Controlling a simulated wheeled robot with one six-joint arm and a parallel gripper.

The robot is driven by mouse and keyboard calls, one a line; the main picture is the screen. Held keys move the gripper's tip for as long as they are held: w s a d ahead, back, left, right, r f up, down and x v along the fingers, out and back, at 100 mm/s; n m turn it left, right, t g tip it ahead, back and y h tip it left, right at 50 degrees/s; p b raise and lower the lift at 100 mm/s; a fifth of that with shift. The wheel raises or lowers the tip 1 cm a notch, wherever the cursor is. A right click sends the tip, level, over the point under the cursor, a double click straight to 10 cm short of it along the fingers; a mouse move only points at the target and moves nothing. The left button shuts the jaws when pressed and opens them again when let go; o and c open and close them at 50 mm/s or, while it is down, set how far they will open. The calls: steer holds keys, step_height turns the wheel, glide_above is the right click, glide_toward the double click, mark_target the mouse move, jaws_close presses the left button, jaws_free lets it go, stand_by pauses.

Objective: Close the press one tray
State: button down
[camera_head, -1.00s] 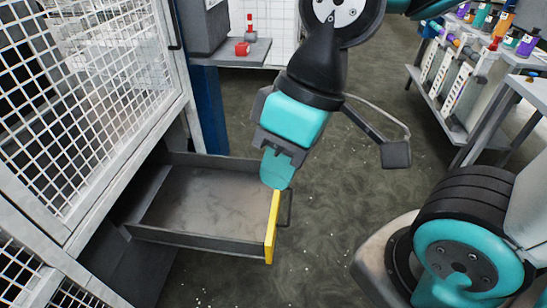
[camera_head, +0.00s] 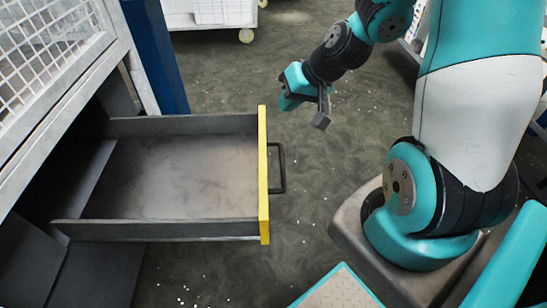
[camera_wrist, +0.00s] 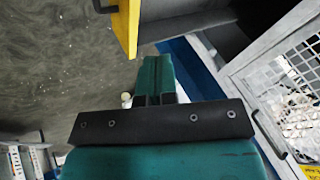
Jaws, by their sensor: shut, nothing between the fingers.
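The press one tray (camera_head: 180,175) is a grey open drawer, pulled out to the right from under the press at the left of the head view. It looks empty. Its front is a yellow panel (camera_head: 263,180) with a dark handle (camera_head: 279,168) on the outer face. My gripper (camera_head: 286,103) is up and to the right of the yellow panel, apart from it, with its fingers shut and empty. In the wrist view the shut fingers (camera_wrist: 155,80) point up the picture, and the yellow panel (camera_wrist: 126,22) shows at the top, beyond them.
The press's white mesh cage (camera_head: 50,60) stands at the left, beside a blue post (camera_head: 157,55). A white cart (camera_head: 210,14) on casters is at the back. The floor (camera_head: 310,220) right of the handle is clear.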

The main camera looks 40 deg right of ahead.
steer(key=d+f+m+t+h+b, duration=0.1)
steer(key=d+f+m+h+b, duration=0.15)
steer(key=d+f, duration=0.55)
steer(key=shift+y, duration=0.45)
steer(key=w+a+f+b, duration=0.1)
steer(key=w+f, duration=0.1)
steer(key=w+a+f, duration=0.2)
steer(key=f, duration=0.1)
steer(key=w+a+f+b, duration=0.1)
steer(key=w+a+f, duration=0.1)
steer(key=f, duration=0.1)
steer(key=shift+w+f+b, duration=0.2)
steer(key=shift+w+b, duration=0.1)
steer(key=shift+w, duration=0.05)
steer(key=shift+w+a, duration=0.45)
steer(key=shift+a, duration=0.15)
